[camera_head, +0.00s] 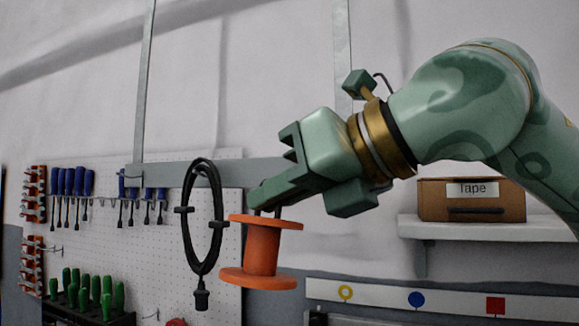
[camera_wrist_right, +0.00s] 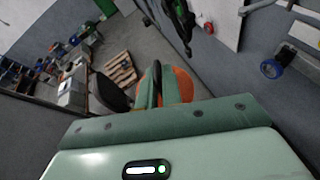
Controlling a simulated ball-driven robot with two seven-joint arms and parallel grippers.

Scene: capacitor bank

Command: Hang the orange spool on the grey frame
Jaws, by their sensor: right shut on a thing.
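The orange spool (camera_head: 262,250) hangs roughly upright below my right gripper (camera_head: 265,207), whose fingers are shut on its upper part. The exact grip is partly hidden by the upper flange. In the right wrist view the spool (camera_wrist_right: 181,84) shows behind the closed fingers (camera_wrist_right: 158,88). The grey frame (camera_head: 262,171) has a horizontal bar behind the gripper and two upright strips rising to the top of the picture. The gripper hides part of the bar's right side. The spool appears apart from the bar, lower and nearer to me. My left gripper is out of view.
A black cable coil (camera_head: 220,222) hangs just left of the spool, close to its flange. A white pegboard (camera_head: 110,235) with blue and green screwdrivers stands at left. At right, a shelf (camera_head: 480,231) bears a brown Tape box (camera_head: 471,208) near my right arm.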

